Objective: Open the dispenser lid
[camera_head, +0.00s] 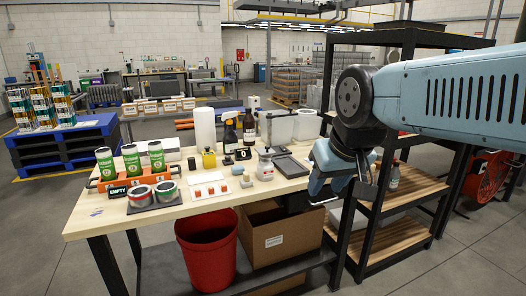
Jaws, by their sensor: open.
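No dispenser lid can be made out clearly. Which of these is the dispenser I cannot tell. My gripper (338,190) is light blue, open and empty. It appears at the table's right end, pointing down, apart from the containers and to their right. My gripper and arm hide part of the table's right end and the shelf.
Green cans (156,156) stand in an orange holder at the table's left. A red bin (207,252) and cardboard box (280,238) are below. A black-framed shelf (408,188) stands right.

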